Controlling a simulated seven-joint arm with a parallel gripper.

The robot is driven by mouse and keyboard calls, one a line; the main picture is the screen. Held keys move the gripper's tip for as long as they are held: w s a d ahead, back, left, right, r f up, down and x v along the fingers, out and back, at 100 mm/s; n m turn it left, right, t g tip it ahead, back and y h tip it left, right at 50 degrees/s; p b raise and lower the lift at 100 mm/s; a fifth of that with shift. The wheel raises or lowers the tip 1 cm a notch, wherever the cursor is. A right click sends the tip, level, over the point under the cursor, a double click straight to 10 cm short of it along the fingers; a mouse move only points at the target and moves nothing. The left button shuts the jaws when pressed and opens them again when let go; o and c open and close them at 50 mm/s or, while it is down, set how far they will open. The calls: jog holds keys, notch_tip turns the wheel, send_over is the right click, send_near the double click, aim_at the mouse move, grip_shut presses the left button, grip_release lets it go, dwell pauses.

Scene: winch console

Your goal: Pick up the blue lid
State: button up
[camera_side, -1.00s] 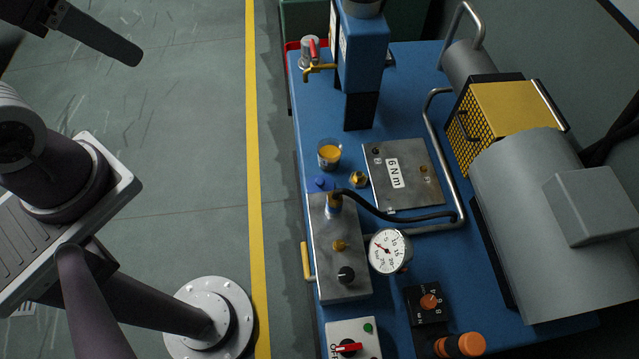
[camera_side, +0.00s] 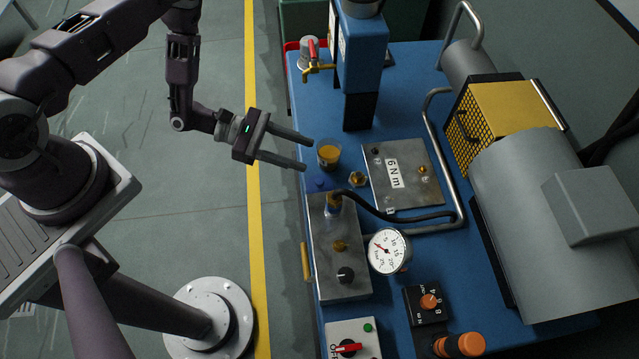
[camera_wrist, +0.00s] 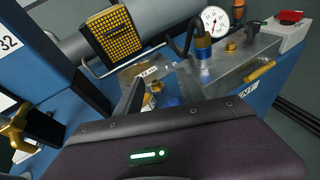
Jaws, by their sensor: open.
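The blue lid (camera_side: 320,183) is small and lies on the blue bench top, near the left edge, just above the grey valve box. It is hard to pick out against the blue surface. My gripper (camera_side: 307,154) is open and empty, with its two fingers pointing right at the bench's left edge, up and left of the lid. In the wrist view my gripper's body hides much of the near bench. A blue patch (camera_wrist: 171,101) shows between the fingers there and may be the lid.
A brass fitting (camera_side: 358,179) sits right of the lid. The valve box (camera_side: 340,265) with its black hose is below, and a metal plate marked 6 Nm (camera_side: 410,178) lies right.

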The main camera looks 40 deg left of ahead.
aim_at(316, 180)
jog(key=s+a+f+n+t+y, duration=0.1)
jog(key=s+f+n+y, duration=0.15)
jog(key=f, duration=0.55)
jog(key=shift+h, duration=0.25)
jog(key=x, duration=0.5)
jog(key=shift+w+d+r, duration=0.15)
jog(key=shift+w+d, duration=0.1)
jog(key=shift+w, duration=0.2)
grip_shut()
